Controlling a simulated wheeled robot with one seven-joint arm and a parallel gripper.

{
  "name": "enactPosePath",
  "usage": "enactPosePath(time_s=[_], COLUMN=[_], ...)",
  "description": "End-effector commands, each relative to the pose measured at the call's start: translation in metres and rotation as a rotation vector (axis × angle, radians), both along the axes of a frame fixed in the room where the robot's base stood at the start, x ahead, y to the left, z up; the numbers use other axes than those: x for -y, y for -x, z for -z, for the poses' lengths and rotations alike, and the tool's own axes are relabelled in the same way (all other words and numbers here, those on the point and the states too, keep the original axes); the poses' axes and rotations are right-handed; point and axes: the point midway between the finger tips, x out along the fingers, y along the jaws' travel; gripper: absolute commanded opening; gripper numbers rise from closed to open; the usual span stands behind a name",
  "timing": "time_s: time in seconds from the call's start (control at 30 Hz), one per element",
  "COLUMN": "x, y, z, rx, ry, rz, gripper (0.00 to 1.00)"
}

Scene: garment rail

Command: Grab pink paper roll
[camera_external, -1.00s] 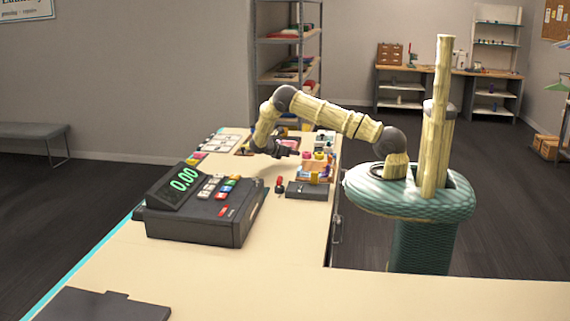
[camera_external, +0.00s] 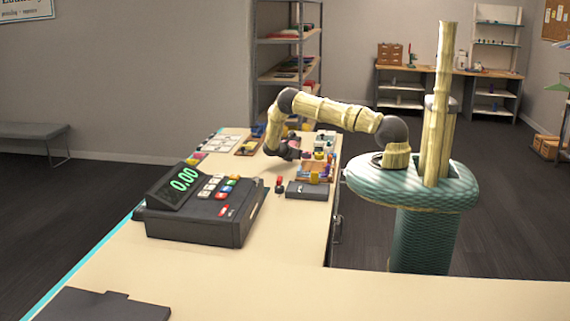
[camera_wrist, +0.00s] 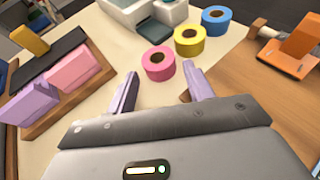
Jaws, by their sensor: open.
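The pink paper roll (camera_wrist: 159,64) lies flat on the counter in the wrist view, its hole facing up. A yellow roll (camera_wrist: 189,41) and a blue roll (camera_wrist: 216,19) lie behind it to the right in a row. My gripper (camera_wrist: 159,84) is open, with its two lilac fingers apart and nothing between them. The pink roll is just beyond the fingertips, roughly centred on the gap. In the external view my gripper (camera_external: 297,154) is low over the counter, and the pink roll is hard to make out there.
A wooden tray (camera_wrist: 40,126) with pink and lilac blocks stands at left in the wrist view. A white device (camera_wrist: 156,28) is behind the pink roll. An orange tool (camera_wrist: 295,52) is at right. A black cash register (camera_external: 205,204) stands nearer the external camera.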

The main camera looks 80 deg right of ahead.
Motion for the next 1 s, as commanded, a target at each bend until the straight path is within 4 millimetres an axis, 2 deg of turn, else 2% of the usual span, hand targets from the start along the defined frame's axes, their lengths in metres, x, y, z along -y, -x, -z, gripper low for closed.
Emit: enactPosePath(time_s=[0.1, 0.23, 0.77, 0.93, 1.0], x=[0.015, 0.023, 0.023, 0.023, 0.023], y=[0.01, 0.014, 0.015, 0.015, 0.015], z=[0.003, 0.009, 0.011, 0.011, 0.011], rx=[-0.002, -0.001, 0.0, 0.0, 0.0], ry=[0.0, -0.001, 0.0, 0.0, 0.0], rz=[0.002, 0.0, -0.001, -0.001, -0.001], gripper=[0.52, 0.52, 0.52, 0.21, 0.18])
